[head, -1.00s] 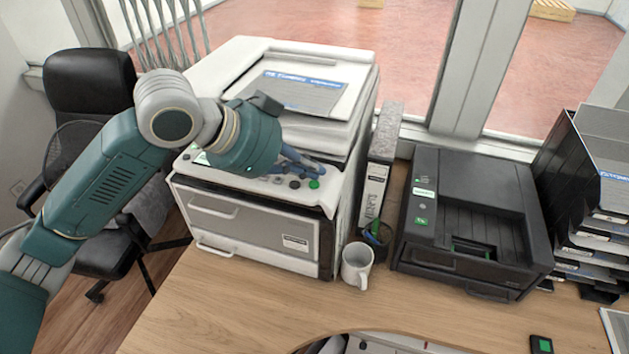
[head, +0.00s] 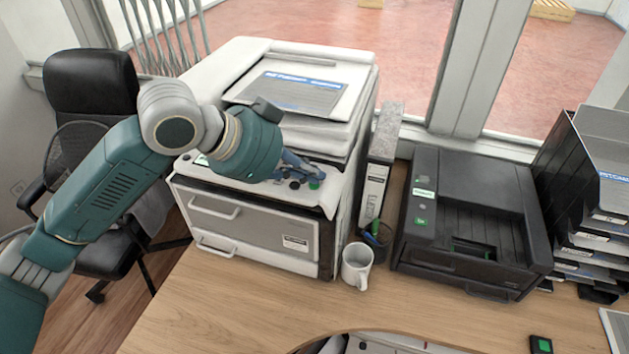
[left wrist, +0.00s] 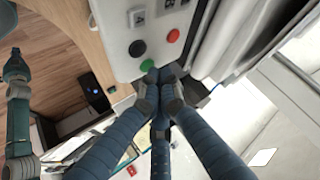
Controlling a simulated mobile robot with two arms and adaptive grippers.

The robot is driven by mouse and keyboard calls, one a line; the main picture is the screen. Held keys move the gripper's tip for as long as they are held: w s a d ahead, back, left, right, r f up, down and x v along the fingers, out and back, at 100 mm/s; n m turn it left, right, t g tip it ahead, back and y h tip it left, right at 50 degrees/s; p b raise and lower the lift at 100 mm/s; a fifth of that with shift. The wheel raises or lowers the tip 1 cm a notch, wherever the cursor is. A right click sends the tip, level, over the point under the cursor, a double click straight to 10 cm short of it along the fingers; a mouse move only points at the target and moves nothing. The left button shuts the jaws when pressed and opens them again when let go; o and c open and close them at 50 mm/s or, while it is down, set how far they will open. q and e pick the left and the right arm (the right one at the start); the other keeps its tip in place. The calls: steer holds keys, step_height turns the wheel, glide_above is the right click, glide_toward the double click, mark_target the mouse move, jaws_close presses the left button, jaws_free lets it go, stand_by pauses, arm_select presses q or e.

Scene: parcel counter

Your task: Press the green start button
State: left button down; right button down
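The green button (head: 315,184) is on the front control panel of the white copier (head: 262,222). It also shows in the left wrist view (left wrist: 147,66), beside a black button (left wrist: 137,48) and a red button (left wrist: 173,36). My left gripper (head: 318,174) is over the panel with its fingers together and nothing between them. In the left wrist view its fingertips (left wrist: 163,77) are right beside the green button, at its edge. I cannot tell whether they touch it.
A black printer (head: 472,215) with its own green patch stands to the right. A white mug (head: 356,265), a pen cup (head: 377,240) and a binder (head: 378,170) stand between them. A small black box with a green top (head: 541,345) lies at the front right.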

mark_target(310, 186)
arm_select(q)
steer(key=shift+f, duration=0.2)
stand_by(0.5)
steer(key=shift+r, duration=0.1)
steer(key=shift+r+p, duration=0.55)
steer(key=shift+p, duration=0.4)
step_height(310, 186, up, 6)
steer(key=p, duration=0.7)
stand_by(0.4)
